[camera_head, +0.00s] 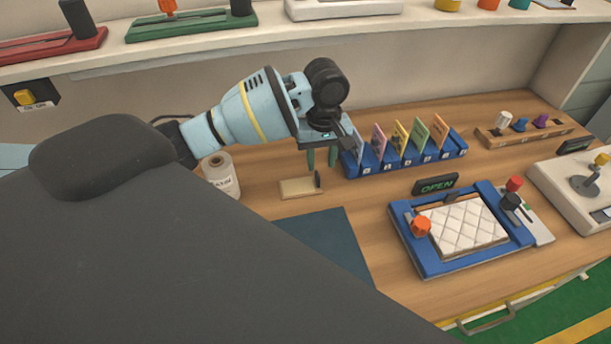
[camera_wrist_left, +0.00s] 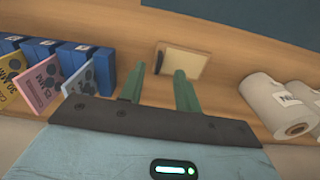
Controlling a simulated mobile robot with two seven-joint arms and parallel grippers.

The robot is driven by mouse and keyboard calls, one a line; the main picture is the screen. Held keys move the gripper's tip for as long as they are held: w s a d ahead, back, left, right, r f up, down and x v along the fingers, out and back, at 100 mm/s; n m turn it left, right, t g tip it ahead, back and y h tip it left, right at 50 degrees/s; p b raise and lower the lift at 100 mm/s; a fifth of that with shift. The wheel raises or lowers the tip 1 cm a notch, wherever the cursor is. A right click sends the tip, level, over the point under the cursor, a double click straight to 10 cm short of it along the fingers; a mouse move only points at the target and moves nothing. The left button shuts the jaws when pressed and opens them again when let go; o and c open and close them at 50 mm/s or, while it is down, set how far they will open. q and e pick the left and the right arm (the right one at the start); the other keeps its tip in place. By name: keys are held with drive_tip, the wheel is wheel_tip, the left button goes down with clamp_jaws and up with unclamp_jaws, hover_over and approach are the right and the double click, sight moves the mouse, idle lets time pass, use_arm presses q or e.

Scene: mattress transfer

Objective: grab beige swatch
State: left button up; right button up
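My left gripper (camera_head: 321,159) hangs just left of the rack, with green fingers pointing down. In the left wrist view its two fingers (camera_wrist_left: 158,92) are apart with nothing between them. My right gripper is not in view.
A small beige block (camera_head: 297,188) with a dark edge lies below the gripper. A white roll (camera_head: 221,176) stands at left. A dark blue mat (camera_head: 325,243) lies in front. A blue frame (camera_head: 410,246) holds a quilted white pad (camera_head: 464,227). A shelf (camera_head: 215,46) runs above.

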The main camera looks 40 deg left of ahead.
sight(318, 178)
use_arm(q)
wheel_tip(318, 178, down, 2)
drive_tip(key=shift+s+f, duration=0.15)
drive_tip(key=shift+w+a+f+b, duration=0.1)
drive_tip(key=shift+a+f+b, duration=0.05)
drive_tip(key=shift+f, duration=0.75)
drive_tip(key=shift+w+a+f+b, duration=0.1)
drive_tip(key=shift+w+f+b, duration=0.05)
drive_tip(key=shift+f, duration=0.75)
drive_tip(key=shift+w+a+f+b, duration=0.1)
drive_tip(key=shift+a+f+b, duration=0.05)
drive_tip(key=shift+f, duration=0.75)
drive_tip(key=shift+c, duration=0.3)
clamp_jaws()
